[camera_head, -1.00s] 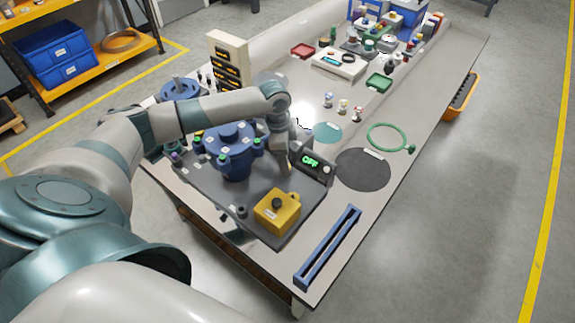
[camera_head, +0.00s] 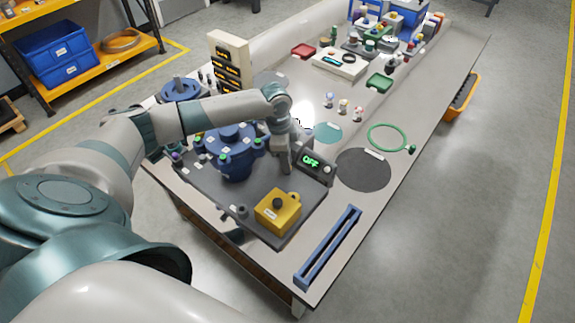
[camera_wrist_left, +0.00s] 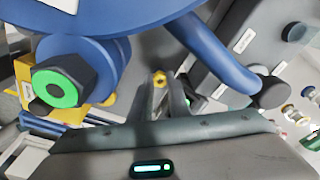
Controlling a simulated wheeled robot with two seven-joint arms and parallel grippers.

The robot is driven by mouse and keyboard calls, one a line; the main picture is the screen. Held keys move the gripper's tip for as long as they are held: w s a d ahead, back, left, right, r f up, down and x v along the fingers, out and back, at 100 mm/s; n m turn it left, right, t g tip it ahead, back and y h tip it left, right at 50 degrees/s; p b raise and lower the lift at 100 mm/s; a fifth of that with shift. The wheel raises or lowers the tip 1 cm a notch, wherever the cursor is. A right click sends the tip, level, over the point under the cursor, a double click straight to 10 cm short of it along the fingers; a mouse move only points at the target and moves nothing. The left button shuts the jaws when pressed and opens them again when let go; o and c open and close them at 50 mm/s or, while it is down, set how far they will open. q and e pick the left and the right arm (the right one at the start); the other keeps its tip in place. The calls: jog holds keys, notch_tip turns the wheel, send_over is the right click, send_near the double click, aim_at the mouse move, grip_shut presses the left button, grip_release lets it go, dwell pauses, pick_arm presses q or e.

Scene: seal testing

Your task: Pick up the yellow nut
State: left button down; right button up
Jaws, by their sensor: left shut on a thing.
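The yellow nut (camera_wrist_left: 160,79) shows in the left wrist view, small, between the fingertips of my left gripper (camera_wrist_left: 163,88). The fingers are shut on it. In the head view my left gripper (camera_head: 285,163) points down just right of the blue flanged housing (camera_head: 235,165), beside the small box reading OFF (camera_head: 312,163). The nut cannot be made out in the head view. A dark bolt with a green face (camera_wrist_left: 56,88) sits on the blue housing at the left of the wrist view. My right gripper is not in view.
A yellow box with a dark button (camera_head: 277,210) stands at the front of the grey plate. A blue slotted frame (camera_head: 328,247) and a dark round mat (camera_head: 362,170) lie to the right. A blue pipe (camera_wrist_left: 212,55) runs close to the fingers in the wrist view.

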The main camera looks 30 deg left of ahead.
pick_arm(q)
jog(key=shift+r, duration=0.15)
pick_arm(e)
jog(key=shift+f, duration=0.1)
